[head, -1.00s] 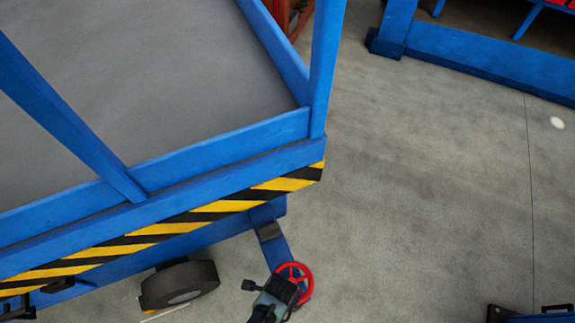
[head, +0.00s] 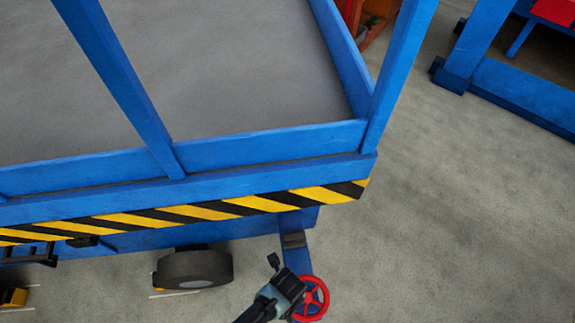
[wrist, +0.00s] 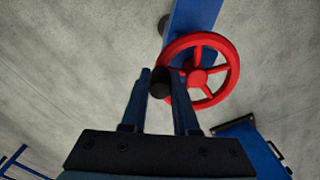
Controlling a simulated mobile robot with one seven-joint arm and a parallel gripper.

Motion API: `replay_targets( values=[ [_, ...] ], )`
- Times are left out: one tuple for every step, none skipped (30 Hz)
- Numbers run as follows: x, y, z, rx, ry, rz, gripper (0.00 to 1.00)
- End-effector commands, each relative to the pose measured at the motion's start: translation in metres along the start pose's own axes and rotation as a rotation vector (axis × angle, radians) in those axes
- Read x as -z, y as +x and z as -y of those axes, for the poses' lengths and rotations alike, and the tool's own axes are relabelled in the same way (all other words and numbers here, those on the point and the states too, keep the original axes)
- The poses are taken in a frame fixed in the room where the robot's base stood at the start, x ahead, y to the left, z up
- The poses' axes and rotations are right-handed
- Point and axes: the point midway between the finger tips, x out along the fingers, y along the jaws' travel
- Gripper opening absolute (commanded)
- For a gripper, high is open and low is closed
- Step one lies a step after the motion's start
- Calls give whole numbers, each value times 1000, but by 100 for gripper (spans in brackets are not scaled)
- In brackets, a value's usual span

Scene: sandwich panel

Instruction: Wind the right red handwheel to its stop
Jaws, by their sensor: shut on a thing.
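The red handwheel (head: 323,299) sits at the end of a blue outrigger arm, below the right corner of the striped platform. It has a red rim, spokes and a red hub. In the wrist view the handwheel (wrist: 230,68) lies just right of my gripper (wrist: 160,76). The two fingers are shut on the black handle knob (wrist: 160,88) at the left side of the rim. In the head view my gripper (head: 293,288) is at the left of the wheel and covers part of its rim.
The blue platform with its yellow-black striped edge (head: 206,212) overhangs just above the wheel. A black tyre (head: 194,269) stands to the left. The blue outrigger arm (head: 297,257) runs up from the wheel. Concrete floor (head: 450,220) to the right is clear.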

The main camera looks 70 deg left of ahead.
Motion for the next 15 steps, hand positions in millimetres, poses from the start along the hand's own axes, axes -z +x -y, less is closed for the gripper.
replay_targets(
  values=[
    [0, 0, 0, -1, 7, 1, 0],
    [-1, 0, 0, -1, 10, 1, 0],
    [-1, 0, 0, -1, 12, 1, 0],
    [-1, 0, 0, -1, 14, 1, 0],
    [-1, 0, 0, -1, 14, 1, 0],
    [-1, 0, 0, -1, 15, 1, 0],
    [-1, 0, 0, -1, 15, 1, 0],
    [-1, 0, 0, -1, 15, 1, 0],
    [-1, 0, 0, -1, 15, 1, 0],
    [-1, 0, 0, -1, 15, 1, 0],
    [-1, 0, 0, -1, 15, 1, 0],
    [-1, 0, 0, -1, 14, 2, 0],
    [-1, 0, 0, -1, 14, 2, 0],
    [-1, 0, 0, -1, 14, 2, 0],
    [-1, 0, 0, -1, 14, 2, 35]
  ],
)
